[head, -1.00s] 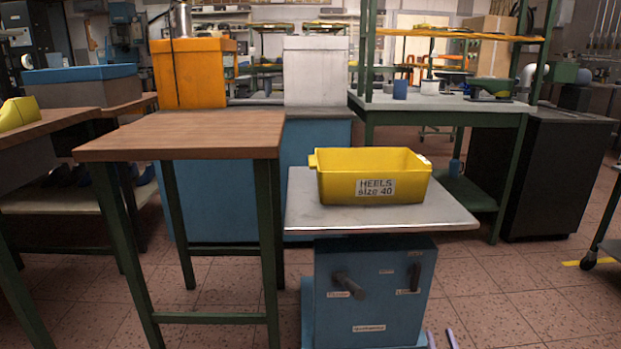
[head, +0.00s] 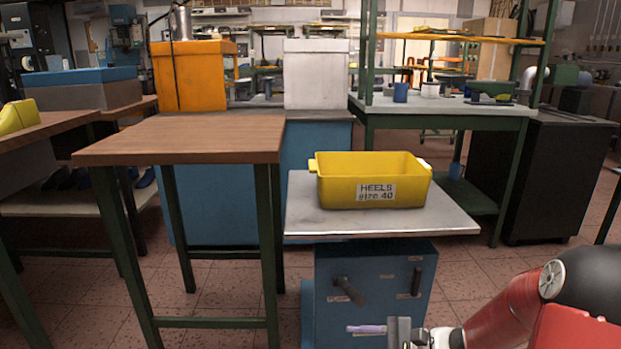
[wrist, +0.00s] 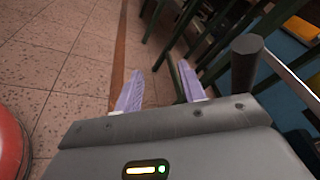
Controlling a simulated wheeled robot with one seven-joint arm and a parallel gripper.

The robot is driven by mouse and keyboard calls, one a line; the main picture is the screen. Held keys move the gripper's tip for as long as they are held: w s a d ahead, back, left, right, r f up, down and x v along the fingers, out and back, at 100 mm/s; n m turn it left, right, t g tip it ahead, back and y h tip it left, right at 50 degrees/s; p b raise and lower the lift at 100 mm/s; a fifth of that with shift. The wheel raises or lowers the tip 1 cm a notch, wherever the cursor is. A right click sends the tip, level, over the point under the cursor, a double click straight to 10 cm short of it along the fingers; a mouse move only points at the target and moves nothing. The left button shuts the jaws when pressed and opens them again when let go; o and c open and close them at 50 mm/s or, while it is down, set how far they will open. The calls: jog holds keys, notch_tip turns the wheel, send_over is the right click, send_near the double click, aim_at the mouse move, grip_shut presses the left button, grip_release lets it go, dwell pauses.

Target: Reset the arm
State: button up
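My gripper (head: 352,329) is low at the bottom of the head view, pointing left, in front of the blue machine (head: 400,275). In the wrist view my gripper (wrist: 159,70) has two purple fingers spread apart with nothing between them. Below them in that view are the tiled floor and dark green legs. My red and black arm reaches in from the lower right of the head view.
A yellow bin (head: 365,193) labelled "HEELS size 40" stands on the metal top (head: 310,218) above the blue machine. A wooden table (head: 190,137) to its left is bare. A green bench (head: 460,106) and black cabinet (head: 555,180) stand behind. Tiled floor lies between.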

jog(key=s+a+r+n+g+h, duration=0.2)
jog(key=s+r+n+g+h, duration=0.25)
jog(key=s+n+h, duration=0.55)
jog(key=s+d+r+n+t+h, duration=0.2)
jog(key=s+d+r+t+h, duration=0.3)
jog(key=s+r, duration=0.4)
jog(key=shift+d+t+h+p, duration=0.45)
jog(key=shift+d+t, duration=0.3)
jog(key=shift+d, duration=0.3)
